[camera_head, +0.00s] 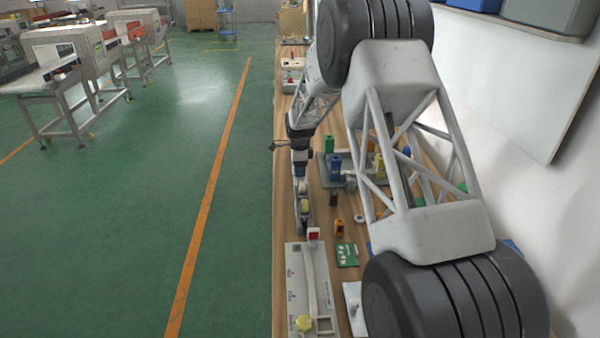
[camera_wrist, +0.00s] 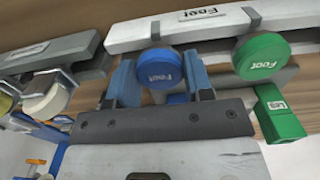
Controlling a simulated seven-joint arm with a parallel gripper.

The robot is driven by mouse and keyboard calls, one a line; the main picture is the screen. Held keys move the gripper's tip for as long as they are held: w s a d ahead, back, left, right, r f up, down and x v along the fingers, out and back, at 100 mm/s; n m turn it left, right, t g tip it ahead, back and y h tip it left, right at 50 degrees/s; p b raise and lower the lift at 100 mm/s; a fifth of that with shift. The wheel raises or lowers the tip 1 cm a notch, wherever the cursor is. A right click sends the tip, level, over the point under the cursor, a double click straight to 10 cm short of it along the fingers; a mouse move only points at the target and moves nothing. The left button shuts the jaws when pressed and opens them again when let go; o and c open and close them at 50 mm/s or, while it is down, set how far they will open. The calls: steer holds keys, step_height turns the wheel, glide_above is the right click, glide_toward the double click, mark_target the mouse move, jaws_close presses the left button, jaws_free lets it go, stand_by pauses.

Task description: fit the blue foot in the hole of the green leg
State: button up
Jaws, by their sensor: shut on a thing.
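The blue foot (camera_wrist: 160,68) is a round piece marked "Foot", between the two fingers of my gripper (camera_wrist: 160,82). The gripper is shut on it. The foot lies beside the edge of a grey "Foot" holder (camera_wrist: 125,38); I cannot tell whether it still touches it. In the head view my gripper (camera_head: 300,158) is low over the left side of the bench, and the blue foot cannot be made out. The green leg (camera_wrist: 280,115) is a block marked "Leg", right of the gripper. It also shows in the head view (camera_head: 328,144), standing upright. Its hole is not visible.
A green foot (camera_wrist: 261,56) sits in the holder right of the blue one. White (camera_wrist: 48,102) and yellow pieces are to the left. A blue leg (camera_head: 335,169) and yellow leg (camera_head: 379,166) stand near the green leg. A grey panel (camera_head: 294,272) lies in front.

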steer(key=shift+r, duration=0.15)
steer(key=shift+r, duration=2.1)
steer(key=shift+w, duration=0.1)
steer(key=shift+w+d+r, duration=0.25)
steer(key=shift+w+d, duration=0.1)
steer(key=shift+w, duration=0.15)
steer(key=w+d+r, duration=0.4)
steer(key=w+d, duration=0.2)
steer(key=w, duration=0.2)
steer(key=w+d+r, duration=0.5)
steer(key=w+d, duration=0.2)
steer(key=shift+w+r, duration=0.3)
steer(key=shift+w, duration=0.1)
steer(key=shift+f, duration=0.15)
